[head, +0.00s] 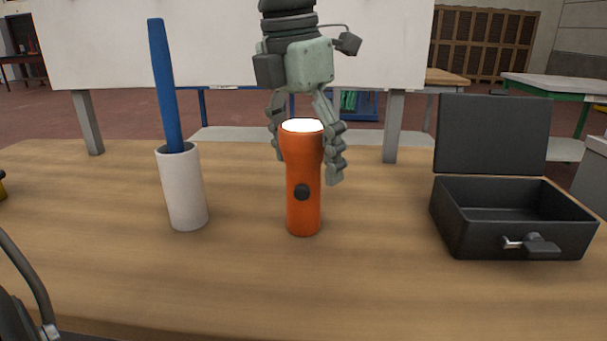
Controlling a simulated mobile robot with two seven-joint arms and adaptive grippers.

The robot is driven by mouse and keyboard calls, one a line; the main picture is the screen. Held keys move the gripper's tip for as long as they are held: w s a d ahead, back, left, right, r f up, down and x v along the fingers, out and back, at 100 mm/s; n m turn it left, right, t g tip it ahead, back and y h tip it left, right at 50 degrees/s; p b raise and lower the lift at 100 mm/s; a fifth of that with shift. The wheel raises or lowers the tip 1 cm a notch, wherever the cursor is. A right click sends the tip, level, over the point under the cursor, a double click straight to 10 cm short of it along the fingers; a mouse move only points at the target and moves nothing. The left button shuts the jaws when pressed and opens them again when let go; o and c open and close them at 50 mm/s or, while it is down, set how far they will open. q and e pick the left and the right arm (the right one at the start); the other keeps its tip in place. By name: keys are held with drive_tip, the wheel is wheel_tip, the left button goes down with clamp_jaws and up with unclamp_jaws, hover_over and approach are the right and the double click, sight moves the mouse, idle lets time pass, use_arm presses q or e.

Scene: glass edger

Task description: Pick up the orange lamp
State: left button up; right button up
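The orange lamp (304,190) is a flashlight standing upright on the wooden table in the middle of the head view. Its white lens faces up and a dark button is on its front. The left finger is partly hidden behind the lamp's head. The right finger is beside the lamp's right edge, with a small gap showing lower down. The lamp rests on the table.
A white cup (183,190) holding a blue stick (166,90) stands to the left of the lamp. An open dark box (490,239) with a raised lid is at the right. A white board (150,45) stands at the back. The wooden table (370,270) is clear in front.

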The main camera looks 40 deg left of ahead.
use_arm(q)
drive_tip(key=c, duration=1.3)
drive_tip(key=shift+r, duration=0.15)
